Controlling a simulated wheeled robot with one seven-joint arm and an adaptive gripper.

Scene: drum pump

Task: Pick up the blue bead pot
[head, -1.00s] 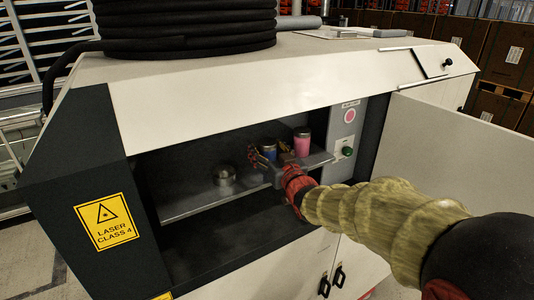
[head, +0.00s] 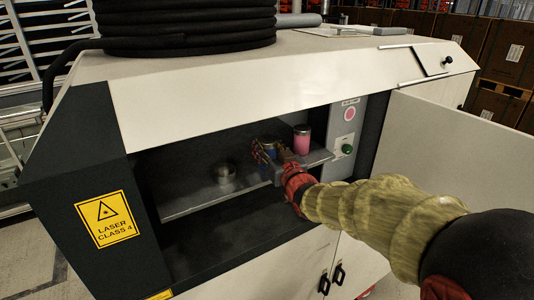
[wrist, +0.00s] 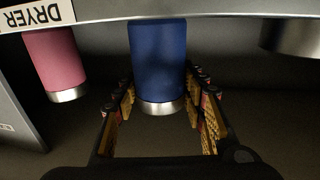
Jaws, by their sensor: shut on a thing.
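The blue bead pot (head: 269,144) stands on the shelf inside the machine's open bay, with a metal rim at one end. It shows large in the wrist view (wrist: 158,60), where the picture looks upside down. My gripper (wrist: 160,88) has a finger on each side of the blue pot and is shut on it. In the head view my gripper (head: 272,154) reaches in from the right, and its fingers hide part of the pot.
A pink pot (head: 302,140) stands close to the right of the blue one. A metal cup (head: 225,174) stands on the shelf (head: 200,203) to the left. The bay's upper front edge (head: 240,120) is above my arm. A green button (head: 347,149) is on the right panel.

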